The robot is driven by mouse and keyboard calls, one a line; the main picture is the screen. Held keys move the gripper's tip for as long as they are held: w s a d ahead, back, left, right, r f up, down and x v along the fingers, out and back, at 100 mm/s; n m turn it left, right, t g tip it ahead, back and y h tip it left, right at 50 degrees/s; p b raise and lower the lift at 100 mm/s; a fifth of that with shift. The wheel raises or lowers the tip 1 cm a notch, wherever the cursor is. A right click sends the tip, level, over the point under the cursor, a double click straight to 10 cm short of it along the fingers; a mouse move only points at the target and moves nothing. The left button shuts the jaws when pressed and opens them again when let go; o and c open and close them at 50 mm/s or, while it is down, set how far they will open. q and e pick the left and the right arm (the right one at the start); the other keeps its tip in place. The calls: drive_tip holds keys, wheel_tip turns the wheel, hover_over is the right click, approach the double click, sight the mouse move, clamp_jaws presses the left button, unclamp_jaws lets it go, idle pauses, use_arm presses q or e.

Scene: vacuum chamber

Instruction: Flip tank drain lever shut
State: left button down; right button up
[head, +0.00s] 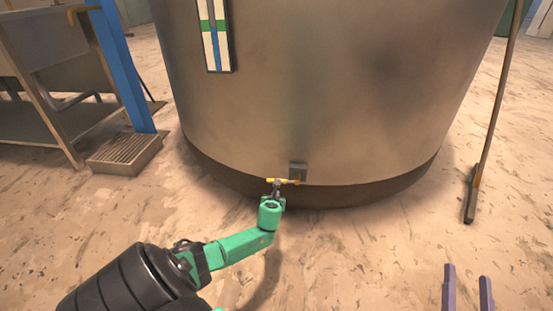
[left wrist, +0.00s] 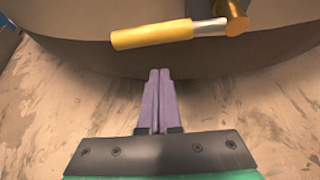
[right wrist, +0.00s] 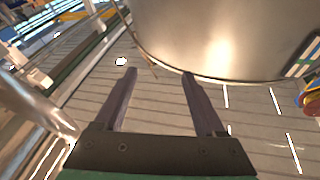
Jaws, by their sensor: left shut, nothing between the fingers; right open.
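The tank (head: 340,90) is a large metal cylinder with a dark base band. Its drain lever (head: 283,181) has a yellow handle low on the tank's front, beside a grey block (head: 298,171). In the left wrist view the yellow lever (left wrist: 152,34) lies roughly level, pointing left from its pivot. My left gripper (left wrist: 160,72) is shut and empty, its fingertips just below the lever with a gap showing in that view. In the head view my left gripper (head: 277,187) partly overlaps the lever. My right gripper (head: 467,280) is open and empty at the lower right, away from the tank.
A squeegee or broom (head: 478,180) leans at the right of the tank. A blue post (head: 122,70) on a grated base (head: 125,153) and a metal basin stand (head: 45,70) are at the left. A level gauge (head: 215,35) is on the tank. The floor in front is clear.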

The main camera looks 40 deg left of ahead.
use_arm(q)
drive_tip(key=p+v, duration=0.7)
drive_tip(key=v, duration=0.3)
use_arm(e)
drive_tip(key=s+a+f+g+h, duration=0.1)
drive_tip(key=s+f+g, duration=0.7)
drive_tip(key=s+f, duration=0.4)
wheel_tip(320, 180, down, 4)
drive_tip(key=shift+r, duration=0.25)
use_arm(q)
drive_tip(key=shift+s+a+f, duration=0.1)
drive_tip(key=shift+a+f, duration=0.05)
use_arm(e)
drive_tip(key=shift+a, duration=0.1)
